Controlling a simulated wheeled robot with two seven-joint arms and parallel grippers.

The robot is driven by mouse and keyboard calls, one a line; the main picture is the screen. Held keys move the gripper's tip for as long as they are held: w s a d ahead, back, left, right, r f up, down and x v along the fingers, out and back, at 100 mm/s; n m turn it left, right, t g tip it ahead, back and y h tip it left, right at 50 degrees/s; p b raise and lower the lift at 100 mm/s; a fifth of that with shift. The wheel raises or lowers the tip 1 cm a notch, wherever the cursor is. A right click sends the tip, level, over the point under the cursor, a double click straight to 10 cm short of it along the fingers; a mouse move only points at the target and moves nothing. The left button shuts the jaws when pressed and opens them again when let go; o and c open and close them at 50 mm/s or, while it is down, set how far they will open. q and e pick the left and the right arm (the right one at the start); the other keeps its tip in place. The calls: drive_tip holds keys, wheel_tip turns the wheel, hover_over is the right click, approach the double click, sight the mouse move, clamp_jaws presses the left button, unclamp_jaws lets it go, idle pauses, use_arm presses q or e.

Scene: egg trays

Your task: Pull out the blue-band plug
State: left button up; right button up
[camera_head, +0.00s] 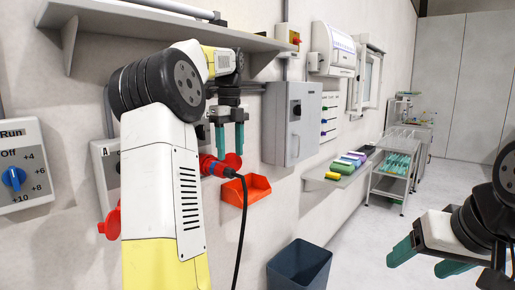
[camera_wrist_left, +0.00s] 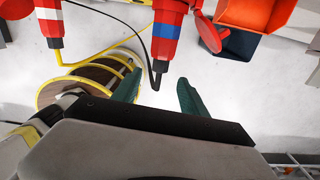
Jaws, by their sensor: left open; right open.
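The blue-band plug (camera_head: 218,169) is red with a blue ring, sits at a red wall socket and trails a black cable (camera_head: 241,225). In the left wrist view the blue-band plug (camera_wrist_left: 165,38) points down at the top centre, its cable end just beyond my fingertips. My left gripper (camera_head: 229,138) is open, its teal fingers pointing down just above and beside the plug. My right gripper (camera_head: 427,262) is open and empty at the lower right, far from the wall.
A white-band red plug (camera_wrist_left: 48,20) with a yellow cable is to the left in the wrist view, above a yellow cable reel (camera_wrist_left: 100,72). An orange bin (camera_head: 247,190) is close right of the socket. A dark bin (camera_head: 299,266) stands below. A grey cabinet (camera_head: 291,122) projects nearby.

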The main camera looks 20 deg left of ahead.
sight(232, 170)
use_arm(q)
wheel_tip(232, 170, down, 8)
drive_tip(key=shift+r, duration=0.25)
drive_tip(key=shift+c, duration=0.4)
clamp_jaws()
drive_tip(key=shift+s+d, duration=0.1)
drive_tip(key=shift+d, duration=0.1)
drive_tip(key=shift+s+d, duration=0.3)
drive_tip(key=shift+d, duration=0.4)
drive_tip(key=shift+s+d, duration=0.25)
drive_tip(key=shift+d, duration=0.45)
drive_tip(key=shift+s+d, duration=0.3)
drive_tip(key=shift+d, duration=0.4)
drive_tip(key=s+d, duration=0.2)
drive_tip(key=d, duration=0.3)
drive_tip(key=shift+s+d, duration=0.15)
drive_tip(key=shift+d, duration=0.15)
idle(0.4)
